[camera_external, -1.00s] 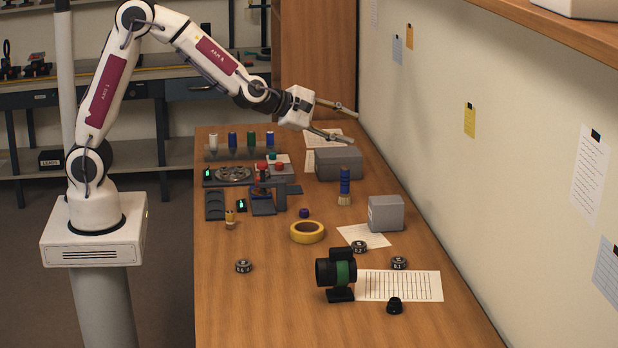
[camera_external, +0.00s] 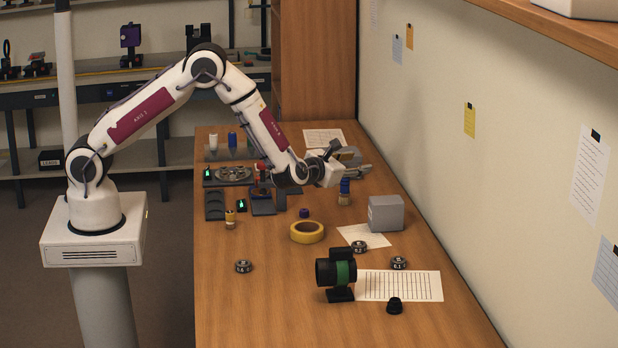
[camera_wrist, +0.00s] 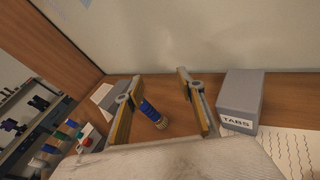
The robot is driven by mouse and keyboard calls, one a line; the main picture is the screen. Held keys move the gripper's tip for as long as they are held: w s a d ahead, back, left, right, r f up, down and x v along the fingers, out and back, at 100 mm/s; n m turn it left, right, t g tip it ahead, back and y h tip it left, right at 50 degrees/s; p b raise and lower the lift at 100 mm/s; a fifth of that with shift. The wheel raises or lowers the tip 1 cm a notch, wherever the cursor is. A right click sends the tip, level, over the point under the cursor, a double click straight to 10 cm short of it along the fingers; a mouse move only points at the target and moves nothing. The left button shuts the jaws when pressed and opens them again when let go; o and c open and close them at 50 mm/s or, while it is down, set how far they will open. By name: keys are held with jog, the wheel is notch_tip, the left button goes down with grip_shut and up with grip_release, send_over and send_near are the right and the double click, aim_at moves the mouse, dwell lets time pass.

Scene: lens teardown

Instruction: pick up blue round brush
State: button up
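The blue round brush (camera_external: 345,186) stands upright on the wooden table, with its tan bristles down and its blue handle up. In the wrist view the brush (camera_wrist: 150,109) shows between my two fingers, nearer the left one. My gripper (camera_external: 363,162) is open and empty. It is above and close to the brush in the external view, with the fingers pointing right toward the wall. The wrist view shows the spread fingers (camera_wrist: 160,77). I cannot tell the exact gap between fingers and brush.
A grey box (camera_external: 385,213) labelled TABS (camera_wrist: 240,98) stands close to the right of the brush. Another grey box (camera_external: 349,154) is partly hidden behind my gripper. A yellow tape roll (camera_external: 307,232) and a black-and-green lens (camera_external: 336,271) are nearer the front. The wall bounds the right side.

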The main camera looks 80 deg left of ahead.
aim_at(345, 185)
jog(key=s+a+f+n+y, duration=0.1)
jog(key=f+n, duration=0.1)
jog(key=s+a+f+n+g+y, duration=0.1)
jog(key=f+n, duration=0.1)
jog(key=f, duration=0.1)
jog(key=s+a+f+n+y, duration=0.1)
jog(key=s+f+n+y, duration=0.1)
jog(key=shift+a+f+g, duration=0.15)
jog(key=shift+a+g, duration=0.15)
jog(key=shift+g, duration=0.1)
jog(key=shift+s+a+f+n+y, duration=0.2)
jog(key=shift+s+f+n+y, duration=0.15)
jog(key=shift+n, duration=0.15)
jog(key=shift+a, duration=0.1)
jog(key=shift+x, duration=1.25)
jog(key=shift+x, duration=2.55)
grip_shut()
